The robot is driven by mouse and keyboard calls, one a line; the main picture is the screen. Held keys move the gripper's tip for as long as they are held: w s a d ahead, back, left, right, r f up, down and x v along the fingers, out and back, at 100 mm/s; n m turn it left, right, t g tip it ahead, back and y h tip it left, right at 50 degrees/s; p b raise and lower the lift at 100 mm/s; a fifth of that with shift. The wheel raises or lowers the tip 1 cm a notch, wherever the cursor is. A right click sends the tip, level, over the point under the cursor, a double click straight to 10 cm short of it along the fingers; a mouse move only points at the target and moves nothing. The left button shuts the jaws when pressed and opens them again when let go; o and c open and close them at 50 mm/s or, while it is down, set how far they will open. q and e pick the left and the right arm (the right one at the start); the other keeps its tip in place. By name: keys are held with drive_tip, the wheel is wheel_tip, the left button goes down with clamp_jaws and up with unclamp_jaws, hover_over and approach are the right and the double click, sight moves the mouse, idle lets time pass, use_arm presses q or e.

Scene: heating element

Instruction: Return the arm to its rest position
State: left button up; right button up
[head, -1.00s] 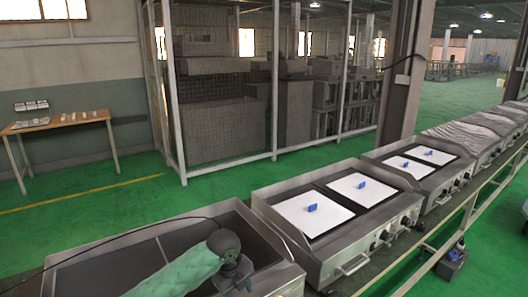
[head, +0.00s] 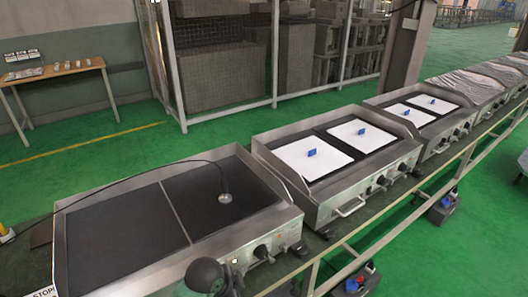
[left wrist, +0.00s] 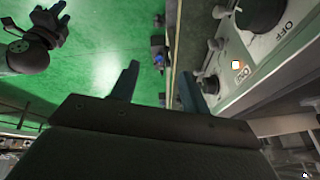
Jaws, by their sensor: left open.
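My left arm shows in the head view only as a dark rounded joint at the bottom edge, in front of the nearest heating appliance (head: 115,230); its gripper is not clear there. In the left wrist view my left gripper (left wrist: 160,72) is open, its two dark fingers apart with nothing between them. The fingers are close to the appliance's front panel, with knobs and an "OFF" mark. What looks like my right gripper (left wrist: 45,30) is at the upper left of that view, over the green floor; its jaw state is unclear.
A round metal probe (head: 224,198) on a black cable lies on the nearest appliance's right plate. More appliances with white sheets (head: 312,158) and blue pieces line up to the right. A rail (head: 340,245) runs along the front. A wooden table (head: 55,72) stands at the back left.

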use_arm(q)
drive_tip(key=s+a+f+n+y, duration=0.2)
drive_tip(key=s+a+n, duration=0.45)
drive_tip(key=s, duration=0.25)
drive_tip(key=s+a+f+n+y, duration=0.1)
drive_tip(key=s+a+f+n, duration=0.1)
drive_tip(key=s+a+n, duration=0.5)
drive_tip(key=s+d+f, duration=0.2)
drive_tip(key=f, duration=1.3)
drive_tip(key=s+d+f+g, duration=0.1)
drive_tip(key=s+d+f, duration=0.1)
drive_tip(key=f, duration=1.4)
drive_tip(key=shift+s+m+g, duration=0.25)
drive_tip(key=shift+m+g, duration=0.05)
drive_tip(key=shift+m, duration=0.15)
drive_tip(key=shift+d+r, duration=0.1)
drive_tip(key=shift+c, duration=1.1)
